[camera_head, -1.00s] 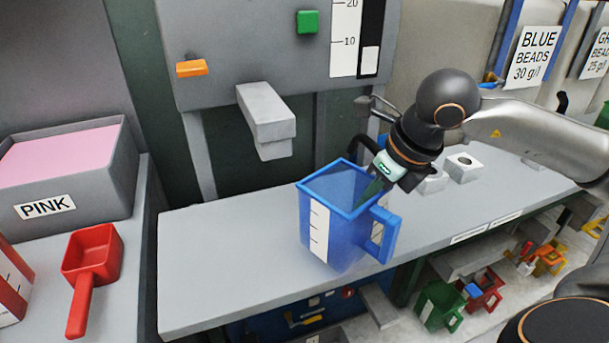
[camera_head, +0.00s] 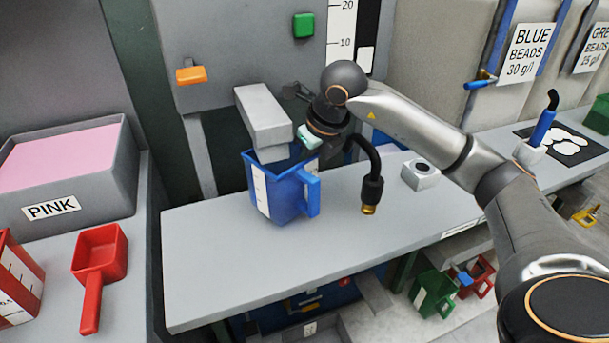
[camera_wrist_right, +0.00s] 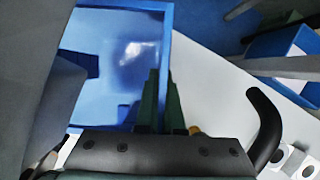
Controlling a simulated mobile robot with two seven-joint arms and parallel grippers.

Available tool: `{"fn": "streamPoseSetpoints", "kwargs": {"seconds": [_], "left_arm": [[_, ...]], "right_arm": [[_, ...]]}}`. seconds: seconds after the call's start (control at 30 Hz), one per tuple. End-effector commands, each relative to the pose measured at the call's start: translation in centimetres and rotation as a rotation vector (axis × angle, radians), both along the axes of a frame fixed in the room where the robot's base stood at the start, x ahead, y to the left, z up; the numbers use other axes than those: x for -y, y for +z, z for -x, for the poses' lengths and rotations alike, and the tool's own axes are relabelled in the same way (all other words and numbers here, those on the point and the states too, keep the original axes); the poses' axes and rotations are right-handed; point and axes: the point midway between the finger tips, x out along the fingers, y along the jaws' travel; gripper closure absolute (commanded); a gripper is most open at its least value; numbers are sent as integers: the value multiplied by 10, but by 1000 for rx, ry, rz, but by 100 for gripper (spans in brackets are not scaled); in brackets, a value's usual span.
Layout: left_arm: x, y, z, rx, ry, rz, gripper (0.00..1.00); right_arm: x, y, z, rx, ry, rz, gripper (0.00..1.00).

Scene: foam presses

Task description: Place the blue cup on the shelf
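The blue cup (camera_head: 278,203), with a white scale strip and a handle at its right, stands upright at the shelf, under the grey spout block. I cannot tell whether its base touches the grey shelf (camera_head: 330,245). My right gripper (camera_head: 304,150) reaches it from the right and above; its fingertips are hidden in the head view. In the right wrist view the green fingers of the gripper (camera_wrist_right: 163,85) are close together at the wall of the cup (camera_wrist_right: 105,35), one on each side of the rim. The cup looks empty inside. My left gripper is not in view.
The grey spout block (camera_head: 263,115) overhangs the cup's opening. A black hose with a brass tip (camera_head: 369,208) hangs right of the cup. A grey block (camera_head: 421,176) sits farther right. The shelf's front and left are clear. A red scoop (camera_head: 99,265) lies at left.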

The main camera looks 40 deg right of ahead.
Motion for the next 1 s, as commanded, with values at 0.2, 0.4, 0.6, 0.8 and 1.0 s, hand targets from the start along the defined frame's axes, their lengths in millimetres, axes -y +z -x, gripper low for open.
{"fn": "streamPoseSetpoints", "kwargs": {"seconds": [0.2,0.4,0.6,0.8,1.0], "left_arm": [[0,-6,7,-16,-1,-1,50],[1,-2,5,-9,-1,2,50],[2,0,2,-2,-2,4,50],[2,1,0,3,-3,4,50],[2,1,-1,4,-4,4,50]], "right_arm": [[0,-27,1,-1,0,0,100],[0,-27,1,1,0,0,100],[0,-29,1,0,0,0,87],[0,-29,1,0,0,0,65],[0,-29,1,0,0,0,65]]}}
